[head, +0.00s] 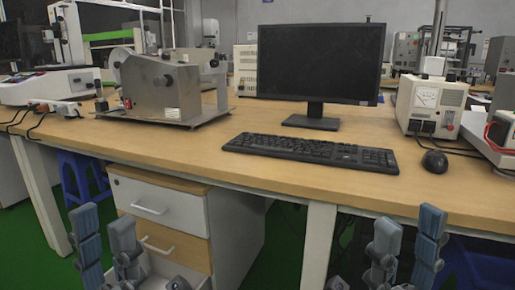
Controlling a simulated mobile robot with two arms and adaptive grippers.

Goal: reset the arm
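In the head view my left gripper (105,237) is at the lower left, in front of the table and below its top. Its two grey-blue fingers stand upright and apart, with nothing between them. My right gripper (408,238) is at the lower right, also below the table's front edge. Its fingers are apart and hold nothing. Most of both arms is out of the picture.
The wooden table (270,180) holds a monitor (318,62), a keyboard (310,151), a mouse (435,161), a metal test device (160,88) and a meter box (430,105). A drawer cabinet (165,205) stands underneath. A blue stool (85,175) is at the left.

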